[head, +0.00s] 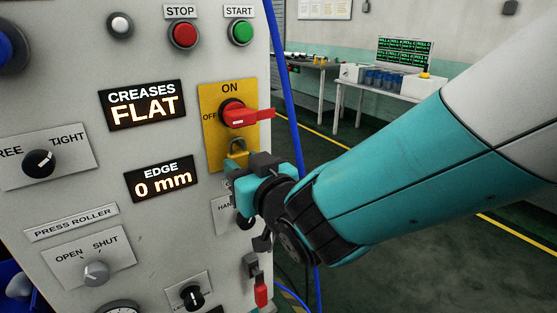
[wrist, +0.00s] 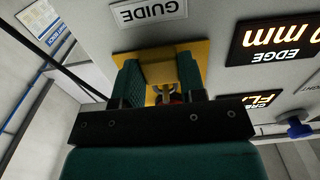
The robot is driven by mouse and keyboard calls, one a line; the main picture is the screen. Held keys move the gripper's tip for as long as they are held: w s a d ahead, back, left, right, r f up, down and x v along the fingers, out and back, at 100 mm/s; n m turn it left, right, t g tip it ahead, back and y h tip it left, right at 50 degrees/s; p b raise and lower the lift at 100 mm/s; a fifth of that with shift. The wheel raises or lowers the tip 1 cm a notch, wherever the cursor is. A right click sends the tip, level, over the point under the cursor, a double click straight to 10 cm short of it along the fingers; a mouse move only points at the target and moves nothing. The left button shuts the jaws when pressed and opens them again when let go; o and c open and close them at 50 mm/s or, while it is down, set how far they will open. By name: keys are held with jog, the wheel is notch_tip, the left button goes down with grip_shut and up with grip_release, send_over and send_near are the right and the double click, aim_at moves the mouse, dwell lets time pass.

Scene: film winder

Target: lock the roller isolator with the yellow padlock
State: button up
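The roller isolator is a yellow plate (head: 211,98) on the grey panel, marked ON at the top and OFF at the left. Its red handle (head: 250,116) lies horizontal, level with the OFF mark. The yellow padlock (head: 238,151) is just below the handle, in front of the plate's lower part. My gripper (head: 238,168) reaches it from below right. In the wrist view, the teal fingers (wrist: 160,85) stand on either side of the padlock body (wrist: 160,72), apparently touching it. The shackle (wrist: 166,94) is partly visible; I cannot tell whether it passes through the isolator.
A red tag-like item (head: 261,293) hangs low at the panel's right edge. A blue cable (head: 288,95) runs down beside that edge. Knobs and the STOP button (head: 185,35) stick out of the panel. The floor (head: 430,235) to the right is open; tables stand behind.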

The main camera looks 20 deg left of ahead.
jog(key=o, duration=0.5)
jog(key=b+v, duration=0.8)
jog(key=v, duration=0.9)
jog(key=shift+s+b, duration=0.25)
jog(key=shift+b, duration=0.05)
jog(key=shift+d, duration=0.15)
